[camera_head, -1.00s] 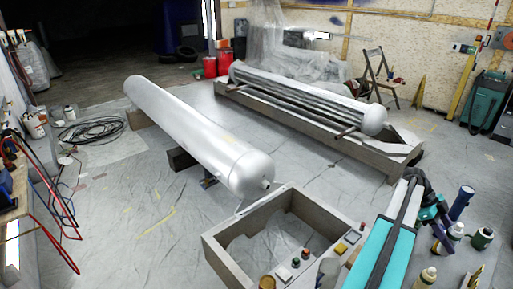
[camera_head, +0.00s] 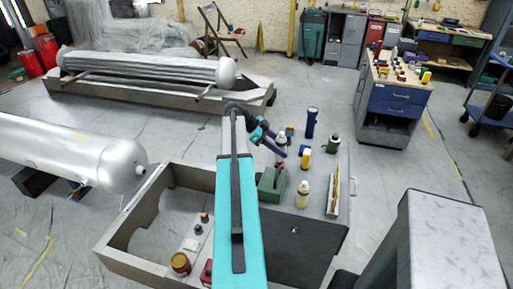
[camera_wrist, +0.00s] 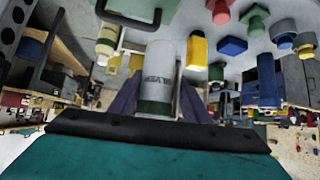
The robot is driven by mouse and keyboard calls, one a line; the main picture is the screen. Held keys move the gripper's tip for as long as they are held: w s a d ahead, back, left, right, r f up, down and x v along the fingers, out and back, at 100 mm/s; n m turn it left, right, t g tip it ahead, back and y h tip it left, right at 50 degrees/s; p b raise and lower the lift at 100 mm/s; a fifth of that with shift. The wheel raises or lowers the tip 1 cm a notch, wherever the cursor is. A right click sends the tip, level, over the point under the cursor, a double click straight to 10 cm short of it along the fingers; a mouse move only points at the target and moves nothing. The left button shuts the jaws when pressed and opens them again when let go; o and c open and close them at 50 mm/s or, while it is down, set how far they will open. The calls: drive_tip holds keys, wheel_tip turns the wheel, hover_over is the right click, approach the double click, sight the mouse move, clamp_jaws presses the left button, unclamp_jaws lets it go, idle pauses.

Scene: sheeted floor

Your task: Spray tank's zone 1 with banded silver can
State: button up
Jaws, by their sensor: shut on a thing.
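The silver tank (camera_head: 75,150) lies on dark supports at the left in the head view, with only its right part in frame. No zone marking can be read on it. My gripper (camera_head: 272,138) is over the tabletop among several cans, to the right of the tank. In the wrist view, my gripper (camera_wrist: 156,103) is shut on a silver can (camera_wrist: 157,78) with a green band and dark lettering. The can stands between the two purple fingers. In the head view the held can (camera_head: 281,142) is small and partly covered by the fingers.
Beside the gripper stand a blue can (camera_head: 311,122), a dark green can (camera_head: 333,143), a yellow can (camera_head: 304,157) and a cream bottle (camera_head: 302,194). A long frame with a second cylinder (camera_head: 150,68) lies behind. A drawer cabinet (camera_head: 393,98) stands at right; sheeted floor between is clear.

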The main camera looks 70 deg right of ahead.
drive_tip(key=w+a+r+n+t+h, duration=0.15)
drive_tip(key=w+a+n, duration=0.25)
drive_tip(key=w+a, duration=0.7)
drive_tip(key=w+a+r+n+t+h, duration=0.1)
drive_tip(key=w+a+n+t+h, duration=0.35)
drive_tip(key=w, duration=1.05)
drive_tip(key=w+a+r+n, duration=0.1)
drive_tip(key=w+a+n, duration=0.1)
drive_tip(key=w+a, duration=1.05)
drive_tip(key=w+a+r+n+t+y, duration=0.2)
drive_tip(key=w+a+n, duration=0.4)
drive_tip(key=a, duration=0.7)
drive_tip(key=w+a+r+n+t+y+b, duration=0.1)
drive_tip(key=w+a+r+n+t+y, duration=0.2)
drive_tip(key=w+a+n+t, duration=0.4)
drive_tip(key=w+a+r+n+t+y, duration=0.3)
drive_tip(key=w+a+n, duration=0.3)
drive_tip(key=a, duration=1.5)
drive_tip(key=shift+w+a+n+t+y+b, duration=0.25)
drive_tip(key=shift+n+t+y, duration=0.4)
drive_tip(key=shift+n, duration=0.9)
drive_tip(key=shift+s+d, duration=0.1)
drive_tip(key=shift+s, duration=0.1)
